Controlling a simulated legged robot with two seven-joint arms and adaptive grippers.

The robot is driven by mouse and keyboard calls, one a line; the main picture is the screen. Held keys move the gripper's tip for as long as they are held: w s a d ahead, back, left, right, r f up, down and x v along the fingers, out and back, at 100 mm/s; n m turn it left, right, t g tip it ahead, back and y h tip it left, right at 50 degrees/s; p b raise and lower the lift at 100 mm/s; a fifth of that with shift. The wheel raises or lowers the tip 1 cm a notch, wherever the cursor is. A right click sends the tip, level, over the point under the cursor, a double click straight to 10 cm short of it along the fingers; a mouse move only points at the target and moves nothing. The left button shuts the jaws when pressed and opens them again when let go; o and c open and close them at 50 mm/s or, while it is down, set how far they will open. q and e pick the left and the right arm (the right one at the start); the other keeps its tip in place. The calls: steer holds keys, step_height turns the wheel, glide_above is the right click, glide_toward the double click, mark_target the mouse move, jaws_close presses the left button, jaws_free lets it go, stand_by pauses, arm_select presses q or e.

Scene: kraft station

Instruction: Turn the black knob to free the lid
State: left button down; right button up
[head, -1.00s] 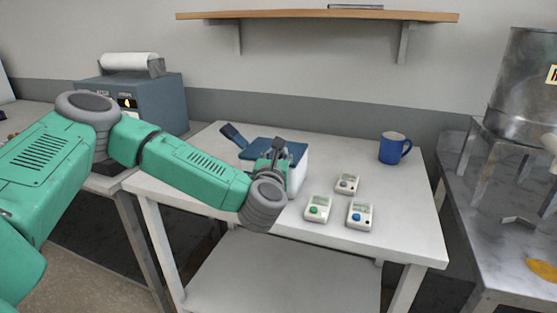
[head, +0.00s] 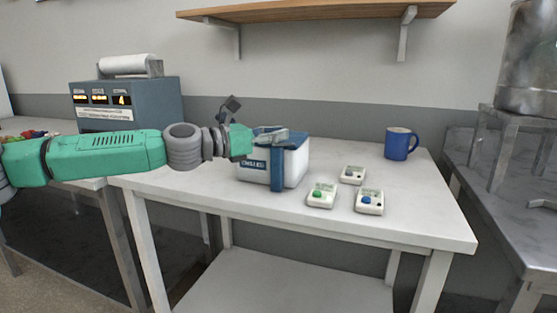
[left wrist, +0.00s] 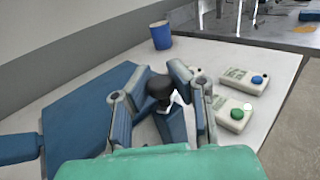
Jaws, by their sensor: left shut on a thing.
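A white and blue tub (head: 296,165) with a label reading "CHILI" stands on the white table in the head view. In the left wrist view, its blue lid (left wrist: 85,105) lies flat, with a blue bar (left wrist: 18,148) sticking out at the left. The black knob (left wrist: 159,87) stands between my left fingers there. My left gripper (head: 276,137) reaches over the tub from the left and is shut on the knob; in the head view it hides the knob. A blue strip (head: 277,170) shows down the tub's front. My right gripper is in neither view.
Three small white timers, (head: 321,195), (head: 369,201) and (head: 352,174), lie right of the tub. A blue mug (head: 399,144) stands at the back right. A wooden shelf (head: 320,11) hangs above. The front of the white table (head: 420,225) is clear.

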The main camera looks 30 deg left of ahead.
arm_select(q)
steer(key=shift+w+a+f+m+g+h+b, duration=0.1)
steer(key=shift+a+f+m+g+h+b, duration=0.1)
steer(key=shift+f+m+g+h+b, duration=0.35)
steer(key=shift+r+m+g+h+b, duration=0.4)
steer(key=shift+m+g+h+b, duration=0.2)
steer(key=shift+h, duration=0.55)
steer(key=shift+r+m+g+h, duration=0.2)
steer(key=shift+m+g+h, duration=0.95)
steer(key=shift+g+h, duration=0.1)
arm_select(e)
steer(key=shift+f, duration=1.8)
arm_select(q)
steer(key=shift+m+g+h, duration=0.25)
steer(key=shift+m+g, duration=0.05)
steer(key=c, duration=1.4)
jaws_free()
steer(key=shift+a, duration=0.1)
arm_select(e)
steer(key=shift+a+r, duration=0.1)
arm_select(q)
steer(key=shift+f, duration=0.1)
